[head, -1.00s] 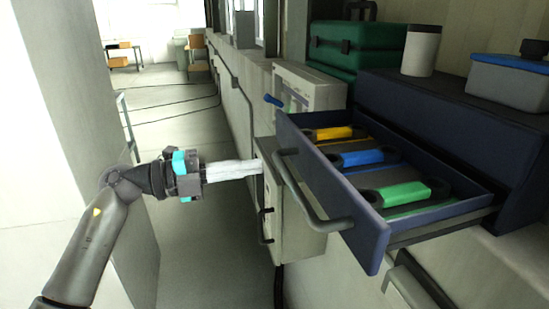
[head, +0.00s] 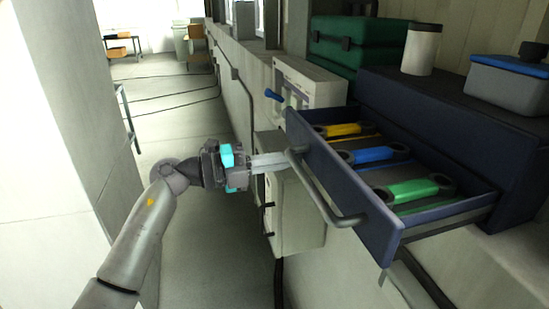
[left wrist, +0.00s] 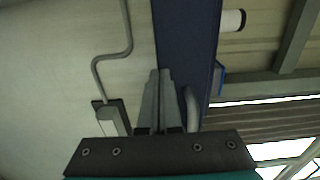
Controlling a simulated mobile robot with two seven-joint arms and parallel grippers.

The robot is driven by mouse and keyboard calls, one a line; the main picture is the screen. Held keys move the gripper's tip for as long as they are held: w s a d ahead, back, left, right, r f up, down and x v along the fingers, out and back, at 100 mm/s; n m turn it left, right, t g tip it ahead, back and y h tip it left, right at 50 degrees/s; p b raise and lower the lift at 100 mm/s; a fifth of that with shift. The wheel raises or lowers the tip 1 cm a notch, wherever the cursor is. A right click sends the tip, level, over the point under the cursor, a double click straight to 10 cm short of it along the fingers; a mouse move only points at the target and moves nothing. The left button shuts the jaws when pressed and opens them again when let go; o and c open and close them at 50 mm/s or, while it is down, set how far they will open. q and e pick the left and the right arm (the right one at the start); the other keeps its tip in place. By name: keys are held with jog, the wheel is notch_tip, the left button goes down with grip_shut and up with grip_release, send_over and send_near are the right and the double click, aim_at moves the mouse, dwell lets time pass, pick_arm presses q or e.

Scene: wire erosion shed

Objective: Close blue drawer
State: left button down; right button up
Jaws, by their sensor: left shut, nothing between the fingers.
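The blue drawer (head: 350,190) stands pulled out of its dark blue cabinet (head: 440,120) in the head view. A grey bar handle (head: 318,190) is on its front. Inside lie tools with yellow (head: 342,129), blue (head: 375,155) and green (head: 412,189) handles. My left gripper (head: 284,158) is shut and empty, its fingertips at the far end of the handle; I cannot tell whether they touch it. In the left wrist view the shut fingers (left wrist: 158,95) point toward the blue drawer front (left wrist: 185,50), with the handle (left wrist: 191,108) just right of them. My right gripper is not in view.
A white cup (head: 421,50) and a grey box with a blue lid (head: 510,82) stand on the cabinet. A green case (head: 345,42) is behind. A pale wall box (head: 290,210) is below the drawer's far end. The aisle floor (head: 205,260) is clear.

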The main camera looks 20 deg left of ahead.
pick_arm(q)
jog(key=p+x, duration=0.2)
jog(key=x, duration=1)
